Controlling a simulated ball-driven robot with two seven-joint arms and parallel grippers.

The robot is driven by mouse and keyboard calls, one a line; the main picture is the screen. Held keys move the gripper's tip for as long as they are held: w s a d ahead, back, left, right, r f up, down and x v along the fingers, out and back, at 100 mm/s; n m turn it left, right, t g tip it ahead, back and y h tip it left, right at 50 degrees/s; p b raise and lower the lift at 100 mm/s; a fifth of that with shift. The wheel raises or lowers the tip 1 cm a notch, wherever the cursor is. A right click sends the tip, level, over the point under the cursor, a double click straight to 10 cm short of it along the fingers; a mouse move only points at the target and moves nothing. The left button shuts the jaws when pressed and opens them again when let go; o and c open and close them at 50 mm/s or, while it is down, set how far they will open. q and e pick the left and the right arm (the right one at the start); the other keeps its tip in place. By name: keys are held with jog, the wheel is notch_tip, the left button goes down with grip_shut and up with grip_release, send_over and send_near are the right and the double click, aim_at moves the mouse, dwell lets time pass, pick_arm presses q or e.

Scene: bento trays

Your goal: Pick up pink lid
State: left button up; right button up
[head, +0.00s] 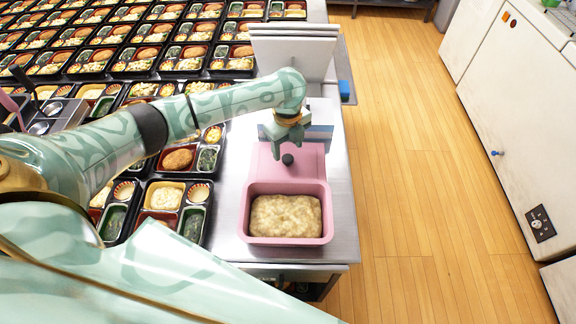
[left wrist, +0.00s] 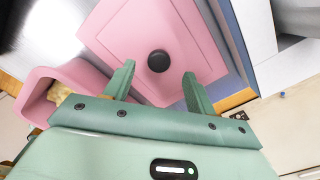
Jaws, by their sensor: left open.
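The pink lid (head: 304,160) lies on the metal counter, just behind the pink container (head: 287,239), which holds a pale, lumpy food. A round dark knob (head: 288,159) stands at the lid's middle. My left gripper (head: 286,150) is above the lid near the knob. In the left wrist view, the lid (left wrist: 131,28) fills the upper middle. The open fingers of the left gripper (left wrist: 157,84) point towards it, with the knob (left wrist: 159,61) between and slightly beyond their tips. The pink container (left wrist: 38,92) shows at the left. My right gripper is not seen.
Many filled black bento trays (head: 131,57) cover the left and back of the counter (head: 340,215). Pale upright panels (head: 303,50) and a blue-and-white box (head: 319,133) stand behind the lid. The wooden floor (head: 405,180) on the right is clear.

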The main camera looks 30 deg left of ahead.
aim_at(287, 157)
pick_arm(q)
notch_tip(287, 157, down, 4)
jog(key=shift+f+b, duration=0.1)
jog(key=shift+b, duration=0.6)
jog(key=c, duration=1.2)
